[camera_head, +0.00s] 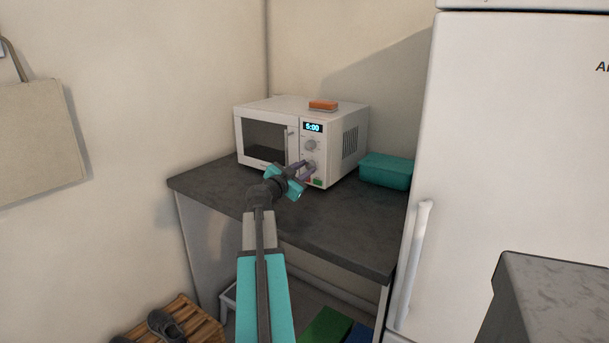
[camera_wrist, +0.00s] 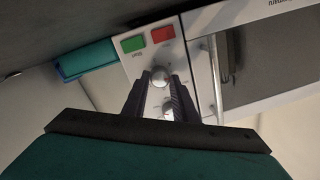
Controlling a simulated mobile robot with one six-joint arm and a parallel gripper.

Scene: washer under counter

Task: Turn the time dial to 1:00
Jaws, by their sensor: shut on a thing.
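The white microwave (camera_head: 265,142) stands on the counter, its lit display (camera_head: 313,127) reading 5:00. Its panel has two round dials, one above the other. The upper dial (camera_head: 311,145) is clear of my gripper. My gripper (camera_head: 307,167) is at the lower dial and partly hides it. In the wrist view, which shows the panel upside down, the lower dial (camera_wrist: 160,77) sits between my fingertips (camera_wrist: 159,80), which are shut on it. The upper dial (camera_wrist: 168,108) shows between the fingers, nearer the palm. I cannot read the dial labels.
Green (camera_wrist: 133,43) and red (camera_wrist: 162,35) buttons sit close to the gripped dial. The microwave door handle (camera_wrist: 215,75) is beside the panel. A teal box (camera_head: 386,171) stands right of the microwave, and an orange item (camera_head: 323,105) lies on top. The front counter is clear.

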